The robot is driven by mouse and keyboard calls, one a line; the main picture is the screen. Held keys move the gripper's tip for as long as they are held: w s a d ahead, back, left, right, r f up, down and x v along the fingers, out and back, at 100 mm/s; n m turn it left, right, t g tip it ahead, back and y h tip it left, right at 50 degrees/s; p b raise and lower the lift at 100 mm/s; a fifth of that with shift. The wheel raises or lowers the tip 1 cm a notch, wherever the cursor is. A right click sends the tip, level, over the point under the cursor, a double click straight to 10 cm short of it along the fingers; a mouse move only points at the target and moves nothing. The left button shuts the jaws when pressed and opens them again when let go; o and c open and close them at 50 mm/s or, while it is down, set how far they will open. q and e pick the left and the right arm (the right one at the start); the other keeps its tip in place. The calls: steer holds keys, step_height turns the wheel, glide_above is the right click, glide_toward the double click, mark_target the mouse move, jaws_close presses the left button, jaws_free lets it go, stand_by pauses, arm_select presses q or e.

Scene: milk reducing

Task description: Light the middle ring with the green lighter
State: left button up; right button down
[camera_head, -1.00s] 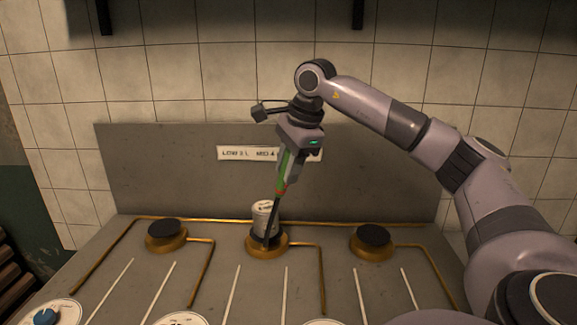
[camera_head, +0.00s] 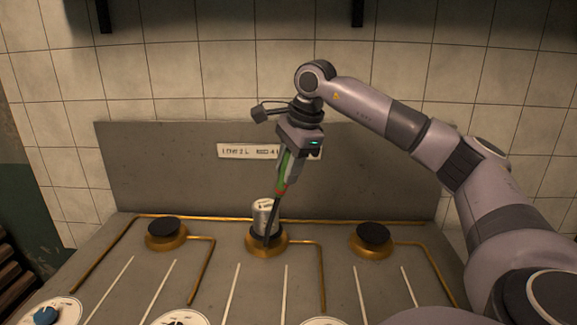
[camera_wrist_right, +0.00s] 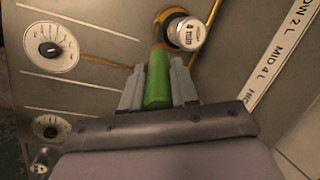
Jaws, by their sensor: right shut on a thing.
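My right gripper (camera_head: 289,170) is shut on the green lighter (camera_head: 283,172), which points down with its dark rod tilted slightly left. The lighter's green handle (camera_wrist_right: 157,82) also shows between the fingers in the right wrist view. The rod's tip reaches the front of the middle ring (camera_head: 267,250), a brass burner; I cannot tell whether it touches. A small pale canister with a printed label (camera_head: 265,215) stands on the middle ring, just behind and left of the rod. It also shows in the right wrist view (camera_wrist_right: 190,33). No flame is visible. My left gripper is not in view.
Left (camera_head: 166,234) and right (camera_head: 372,240) burners with dark caps stand clear on the grey stove top. Brass pipes run between burners and front. Dials (camera_wrist_right: 50,46) sit along the front. A label strip (camera_head: 240,151) is on the backsplash behind the gripper.

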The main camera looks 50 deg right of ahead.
mark_target(288, 152)
stand_by(0.3)
step_height(288, 152, up, 3)
steer(key=p, duration=0.3)
steer(key=shift+r, duration=0.15)
step_height(288, 152, up, 2)
steer(key=shift+r+p, duration=0.2)
steer(key=shift+p, duration=0.35)
steer(key=shift+r, duration=1.15)
